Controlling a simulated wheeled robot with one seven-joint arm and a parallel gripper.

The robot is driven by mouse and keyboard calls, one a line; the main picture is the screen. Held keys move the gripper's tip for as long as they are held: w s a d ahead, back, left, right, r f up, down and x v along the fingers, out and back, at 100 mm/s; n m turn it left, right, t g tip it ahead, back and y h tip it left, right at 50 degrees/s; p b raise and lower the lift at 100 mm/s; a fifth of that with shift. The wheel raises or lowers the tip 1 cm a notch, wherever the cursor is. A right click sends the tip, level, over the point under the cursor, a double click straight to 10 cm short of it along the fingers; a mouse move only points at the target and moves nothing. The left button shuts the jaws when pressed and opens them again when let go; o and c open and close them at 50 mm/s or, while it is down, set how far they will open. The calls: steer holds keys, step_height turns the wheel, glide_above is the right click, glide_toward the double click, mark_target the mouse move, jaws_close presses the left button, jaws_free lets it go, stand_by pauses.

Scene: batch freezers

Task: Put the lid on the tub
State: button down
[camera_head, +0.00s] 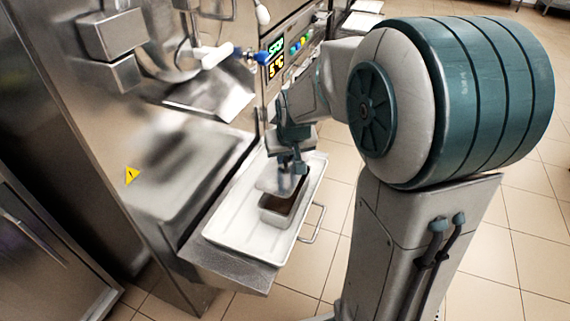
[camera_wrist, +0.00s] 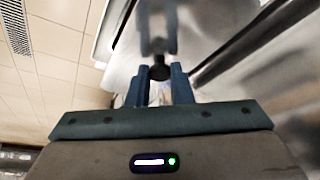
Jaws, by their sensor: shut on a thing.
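The tub (camera_head: 272,219) is a rectangular container with brown contents, standing on a white tray (camera_head: 235,232). The lid (camera_head: 278,182) is a pale, translucent plate. My gripper (camera_head: 294,168) is shut on the lid and holds it over the far part of the tub, so the near part stays open to view. The lid looks slightly tilted; whether it touches the rim I cannot tell. In the wrist view, my gripper's fingers (camera_wrist: 160,88) point away from the camera, with a small dark round piece between their tips. The tub is not clear there.
The tray rests on a metal shelf (camera_head: 232,268) in front of the steel freezer, which has a lit display (camera_head: 275,58) and a spout with a white handle (camera_head: 212,55). A wire handle (camera_head: 314,222) sticks out at the tray's right. Tiled floor is free at right.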

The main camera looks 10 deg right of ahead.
mark_target(288, 170)
steer(key=shift+f+b, duration=2.5)
steer(key=shift+f, duration=0.85)
steer(key=shift+f, duration=0.25)
stand_by(1.1)
steer(key=c, duration=1.1)
jaws_free()
steer(key=o, duration=0.5)
steer(key=shift+s, duration=0.1)
steer(key=shift+r, duration=0.15)
steer(key=shift+r+p, duration=2.55)
steer(key=shift+r, duration=0.8)
